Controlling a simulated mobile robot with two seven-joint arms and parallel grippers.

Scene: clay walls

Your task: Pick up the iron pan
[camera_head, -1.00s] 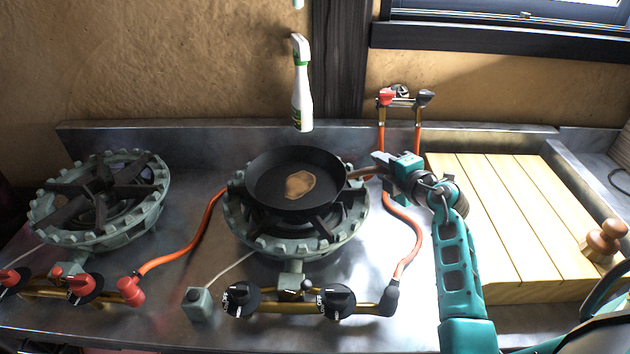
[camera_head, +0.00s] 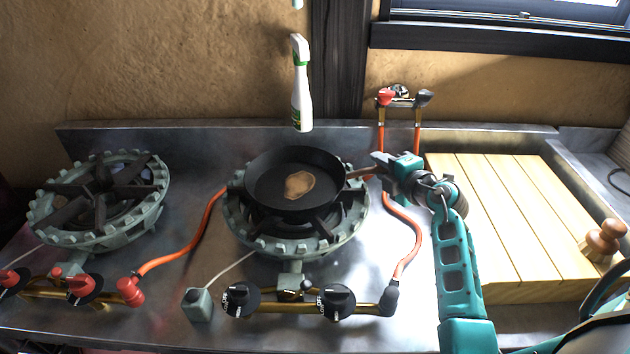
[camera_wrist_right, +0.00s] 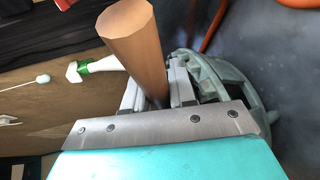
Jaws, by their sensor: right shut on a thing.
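The dark iron pan (camera_head: 265,185) is over the middle gas burner (camera_head: 335,235) in the head view, with a tan, flat, roundish piece (camera_head: 299,185) inside it. Its handle (camera_head: 362,172) points right. My right gripper (camera_head: 378,166) is shut on the handle. In the right wrist view a wooden handle (camera_wrist_right: 138,50) runs between the fingers (camera_wrist_right: 155,88) of this gripper, and the pan's bowl is not visible there. I cannot tell whether the pan touches the burner. My left gripper is not in view.
A second burner (camera_head: 60,222) stands at the left. A white spray bottle (camera_head: 302,95) is behind the pan. Orange hoses (camera_head: 195,240) and valve knobs (camera_head: 338,301) run along the front.

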